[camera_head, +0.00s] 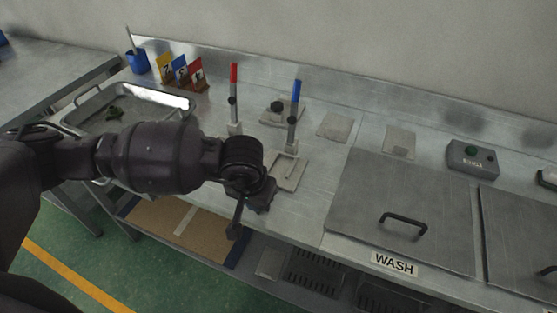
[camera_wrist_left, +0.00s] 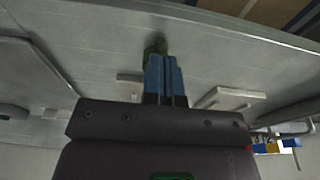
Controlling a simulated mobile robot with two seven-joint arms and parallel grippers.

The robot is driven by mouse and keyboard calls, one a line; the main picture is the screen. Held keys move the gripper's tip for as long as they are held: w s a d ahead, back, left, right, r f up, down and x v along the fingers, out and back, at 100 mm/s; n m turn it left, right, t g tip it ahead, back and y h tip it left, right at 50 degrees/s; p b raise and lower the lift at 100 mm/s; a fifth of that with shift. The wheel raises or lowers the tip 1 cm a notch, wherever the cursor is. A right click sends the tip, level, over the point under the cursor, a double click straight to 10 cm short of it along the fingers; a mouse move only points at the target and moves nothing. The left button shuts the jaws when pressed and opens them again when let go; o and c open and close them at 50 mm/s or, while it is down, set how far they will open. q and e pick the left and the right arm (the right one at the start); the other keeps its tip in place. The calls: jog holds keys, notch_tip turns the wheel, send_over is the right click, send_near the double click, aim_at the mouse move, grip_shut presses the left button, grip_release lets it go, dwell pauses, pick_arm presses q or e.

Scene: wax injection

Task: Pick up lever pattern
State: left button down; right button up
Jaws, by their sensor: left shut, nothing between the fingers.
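No piece in view can be clearly identified as the lever pattern. Small dark green pieces (camera_head: 115,114) lie in the metal tray (camera_head: 180,103) at the left of the bench; their shape is too small to tell. My left gripper (camera_head: 235,231) points down over the front of the bench, right of the tray and apart from it. In the left wrist view its blue fingers (camera_wrist_left: 163,70) are together with nothing between them. A dark green piece (camera_wrist_left: 155,45) shows just past the fingertips; whether they touch it is unclear. My right gripper is out of view.
Red-topped (camera_head: 234,95) and blue-topped (camera_head: 295,105) upright tools stand behind my left wrist. Coloured number cards (camera_head: 180,72) and a blue cup (camera_head: 138,62) stand at the back left. A lidded WASH basin (camera_head: 400,200) is at the right.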

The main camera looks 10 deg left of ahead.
pick_arm(q)
jog(key=shift+r, duration=0.75)
jog(key=shift+w+d, duration=0.1)
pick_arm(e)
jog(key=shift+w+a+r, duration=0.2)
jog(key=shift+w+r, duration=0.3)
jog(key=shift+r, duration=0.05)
